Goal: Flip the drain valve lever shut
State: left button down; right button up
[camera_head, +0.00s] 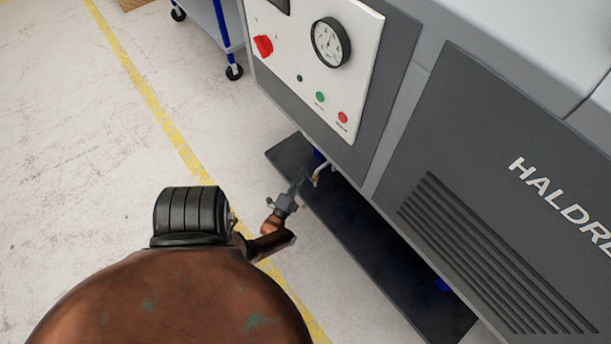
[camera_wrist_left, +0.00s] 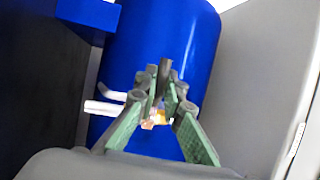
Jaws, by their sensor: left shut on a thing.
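The drain valve (camera_head: 316,181) is a small brass-coloured fitting by a pale pipe, low under the machine's front edge. It also shows in the left wrist view (camera_wrist_left: 156,117) as brass and orange bits between the fingers. My left gripper (camera_head: 302,180) reaches in from the left at the valve, and its fingertips (camera_wrist_left: 163,82) come together around it. The gripper is shut on the valve's lever, which the fingers mostly hide, so its angle cannot be told. My right gripper is not in view.
A blue tank (camera_wrist_left: 165,45) stands right behind the fingers, with white pipe stubs (camera_wrist_left: 100,107) at its left. The grey machine (camera_head: 490,190) overhangs the valve. Its panel (camera_head: 290,75) carries a gauge and buttons. A blue-framed cart (camera_head: 222,30) stands behind. The floor at left is clear.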

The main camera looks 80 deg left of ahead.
pick_arm(q)
jog(key=shift+s, duration=0.1)
dwell(0.3)
jog(key=c, duration=2)
grip_release()
jog(key=v, duration=1.2)
